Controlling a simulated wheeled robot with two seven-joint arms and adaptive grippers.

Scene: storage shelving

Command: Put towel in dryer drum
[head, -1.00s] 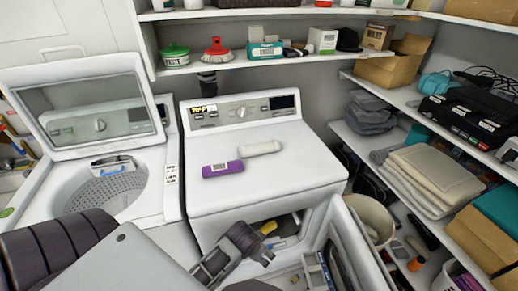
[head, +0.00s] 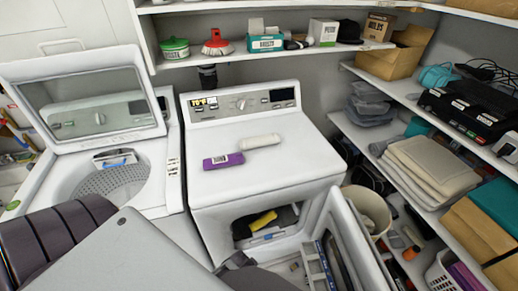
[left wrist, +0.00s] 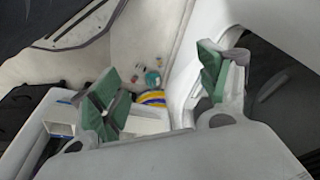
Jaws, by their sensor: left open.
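The dryer (head: 300,165) stands in the middle of the head view. Its door (head: 345,245) is swung open to the right. A yellow item (head: 264,221) and something dark show inside the opening; I cannot tell whether either is a towel. Folded beige cloth, like towels (head: 432,165), lies on the right shelf. My left gripper is open in the left wrist view (left wrist: 158,92), with nothing between its green-padded fingers. In the head view, only a dark part of it (head: 238,262) shows below the opening, mostly hidden by my arm. My right gripper is not in view.
A purple packet (head: 223,161) and a white roll (head: 260,141) lie on the dryer top. The washer (head: 150,190) has its lid up. A beige bin (head: 368,208) stands beyond the dryer door. Loaded shelves (head: 395,140) line the right wall.

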